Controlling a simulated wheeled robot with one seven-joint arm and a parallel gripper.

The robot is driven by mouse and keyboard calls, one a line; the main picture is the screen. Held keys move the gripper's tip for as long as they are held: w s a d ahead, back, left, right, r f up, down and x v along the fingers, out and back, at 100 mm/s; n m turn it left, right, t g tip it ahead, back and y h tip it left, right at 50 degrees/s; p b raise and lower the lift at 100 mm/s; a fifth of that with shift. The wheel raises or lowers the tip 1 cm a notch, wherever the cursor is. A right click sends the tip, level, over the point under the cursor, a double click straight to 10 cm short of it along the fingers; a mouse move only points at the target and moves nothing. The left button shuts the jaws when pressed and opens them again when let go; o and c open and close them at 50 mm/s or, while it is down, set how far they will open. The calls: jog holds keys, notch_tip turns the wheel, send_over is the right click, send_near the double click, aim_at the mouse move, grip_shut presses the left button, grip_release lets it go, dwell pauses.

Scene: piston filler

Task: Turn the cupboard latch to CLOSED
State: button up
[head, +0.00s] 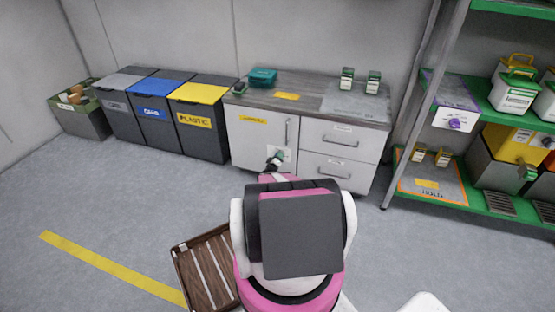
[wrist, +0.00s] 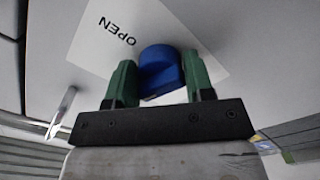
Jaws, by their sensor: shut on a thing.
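The cupboard door (head: 250,137) is the left front of the low white unit and stands closed. Its latch is a blue round knob (wrist: 161,70) on a white label plate, seen in the wrist view. The label (wrist: 112,30) reads OPEN, upside down in that view; no CLOSED word shows. My gripper (wrist: 163,84) has its two green fingers on either side of the knob and is shut on it. In the head view my gripper (head: 274,161) is at the label plate on the door, and the knob is hidden there.
A vertical handle (head: 287,130) is on the cupboard door, and two drawers (head: 338,139) are to its right. Several bins, including one with a yellow lid (head: 200,93), stand at left. A green shelf rack (head: 470,196) is at right. A brown slatted tray (head: 205,275) is beside me.

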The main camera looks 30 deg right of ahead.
jog(key=shift+n, duration=1)
jog(key=o, duration=1.2)
jog(key=shift+s+a, duration=0.1)
